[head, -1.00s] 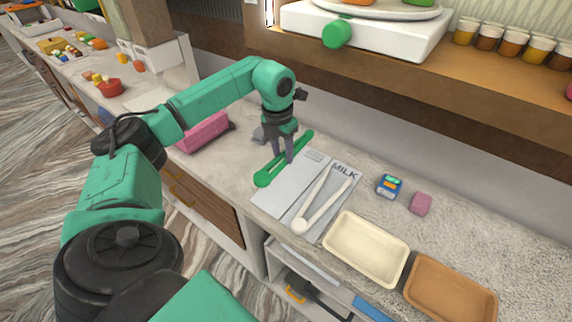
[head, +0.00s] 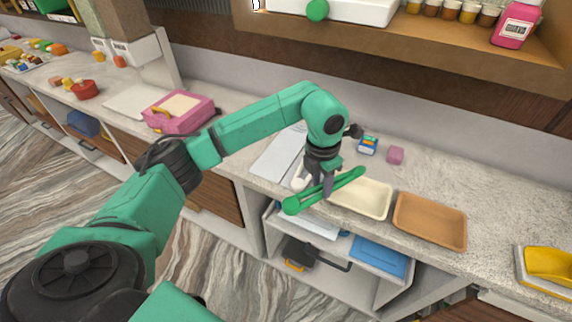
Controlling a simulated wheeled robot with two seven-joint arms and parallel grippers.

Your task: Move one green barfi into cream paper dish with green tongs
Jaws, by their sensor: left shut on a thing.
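My left gripper (head: 325,186) is shut on the green tongs (head: 347,183) and holds them above the front edge of the counter. The tongs slant, their round end at lower left and their arms reaching up right across the left part of the cream paper dish (head: 372,201). Whether they touch the dish I cannot tell. The dish looks empty where it shows. I cannot make out a green barfi for certain. My right gripper is out of view.
A brown dish (head: 430,222) stands right of the cream one. A blue box (head: 368,145) and a pink block (head: 395,155) lie behind. A grey mat (head: 277,154) is partly hidden by my arm. A pink box (head: 178,112) stands left. An overhead shelf (head: 420,62) runs along the back.

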